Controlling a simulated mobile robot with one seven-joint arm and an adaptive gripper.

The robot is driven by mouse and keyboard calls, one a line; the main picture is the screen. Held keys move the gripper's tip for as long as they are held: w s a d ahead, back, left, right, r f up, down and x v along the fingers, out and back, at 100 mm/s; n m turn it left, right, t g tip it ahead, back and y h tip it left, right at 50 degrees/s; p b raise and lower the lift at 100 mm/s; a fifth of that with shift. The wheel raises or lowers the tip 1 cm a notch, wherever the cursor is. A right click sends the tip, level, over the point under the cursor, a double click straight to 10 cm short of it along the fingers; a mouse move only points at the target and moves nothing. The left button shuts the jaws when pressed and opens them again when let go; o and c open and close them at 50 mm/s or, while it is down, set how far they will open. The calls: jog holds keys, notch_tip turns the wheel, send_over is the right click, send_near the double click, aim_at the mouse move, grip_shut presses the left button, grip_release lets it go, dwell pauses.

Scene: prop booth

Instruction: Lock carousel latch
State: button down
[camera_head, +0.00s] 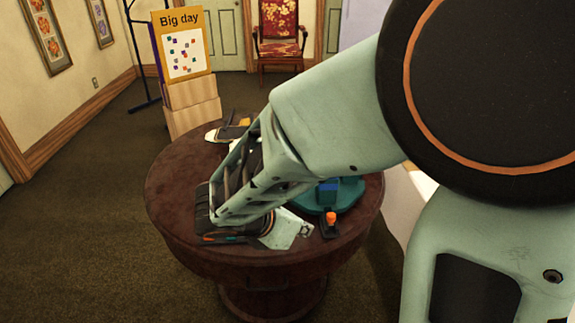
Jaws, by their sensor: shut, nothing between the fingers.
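The carousel (347,201) is a teal round disc on the dark round table, with a blue block (328,192) on it. My arm hides its left and back parts. A small orange knob on a black base (331,219) stands at the carousel's front edge and looks like the latch. I cannot tell whether it is locked. My gripper (222,218) is shut and empty, over the table's left part, left of the carousel and apart from the knob. A dark ribbed shape with an orange line lies around its tip; I cannot tell its exact outline.
The table (180,180) has clear surface at its left edge. A white and orange item (228,131) lies at its back. A pale plate or card (287,232) lies at the front middle. Behind stand a "Big day" sign (184,45) and a red chair (279,30).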

aim_at(329, 223)
jog(key=b+x, duration=0.1)
jog(key=x, duration=0.3)
jog(key=shift+f, duration=0.25)
jog(key=w+d, duration=0.2)
jog(key=shift+w+d+f+b, duration=0.2)
jog(key=shift+d+b, duration=0.1)
jog(key=shift+b, duration=0.05)
jog(key=shift+w+d, duration=0.35)
jog(key=shift+w, duration=0.05)
jog(key=shift+w, duration=1.15)
jog(key=shift+a, duration=0.1)
